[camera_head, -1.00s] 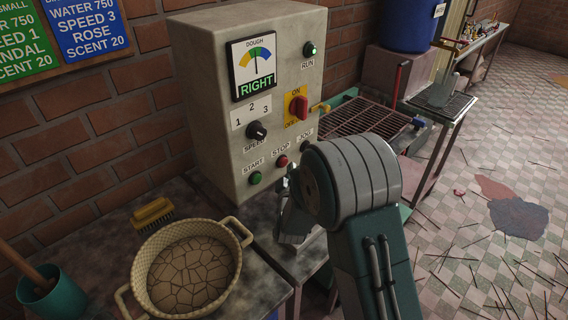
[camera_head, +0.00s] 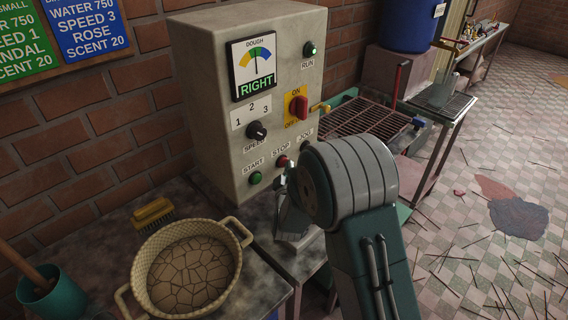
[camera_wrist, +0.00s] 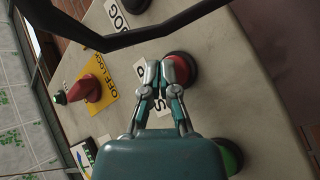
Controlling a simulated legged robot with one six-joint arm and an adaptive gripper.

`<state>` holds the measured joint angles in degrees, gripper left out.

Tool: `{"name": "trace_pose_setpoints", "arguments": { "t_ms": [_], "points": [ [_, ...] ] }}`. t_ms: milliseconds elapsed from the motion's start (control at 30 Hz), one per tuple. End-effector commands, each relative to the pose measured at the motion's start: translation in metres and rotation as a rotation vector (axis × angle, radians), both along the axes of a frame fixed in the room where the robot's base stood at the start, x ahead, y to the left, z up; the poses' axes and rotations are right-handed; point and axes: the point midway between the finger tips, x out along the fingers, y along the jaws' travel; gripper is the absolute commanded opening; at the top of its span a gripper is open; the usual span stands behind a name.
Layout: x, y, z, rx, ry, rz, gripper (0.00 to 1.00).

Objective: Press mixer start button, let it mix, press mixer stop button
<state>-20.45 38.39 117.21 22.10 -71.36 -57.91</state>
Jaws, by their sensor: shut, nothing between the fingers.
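The mixer control box (camera_head: 220,110) stands against the brick wall, with a green START button (camera_head: 256,178), a red STOP button (camera_head: 282,161) and a JOG button beside it. Its RUN lamp (camera_head: 310,49) glows green and its dough dial (camera_head: 254,66) reads RIGHT. In the wrist view my gripper (camera_wrist: 166,64) is shut and empty, its fingertips at the edge of the red STOP button (camera_wrist: 182,70); I cannot tell whether they touch. The green START button (camera_wrist: 228,155) is partly hidden behind my gripper body. In the head view my arm hides most of the gripper.
A red rotary switch (camera_head: 298,108) on a yellow ON/OFF plate and a black speed knob (camera_head: 256,131) project from the panel. A basket of cracked dough (camera_head: 240,232) and a brush (camera_head: 152,213) sit at left. A rack table (camera_head: 362,122) stands at right.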

Motion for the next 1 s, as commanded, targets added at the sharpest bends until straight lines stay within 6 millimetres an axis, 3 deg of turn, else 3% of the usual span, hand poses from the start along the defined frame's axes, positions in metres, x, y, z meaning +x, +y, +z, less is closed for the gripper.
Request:
{"name": "trace_pose_setpoints", "arguments": {
  "t_ms": [1000],
  "points": [
    [0.0059,0.0061,0.0002,0.000,-0.001,0.001,0.00]
  ]
}}
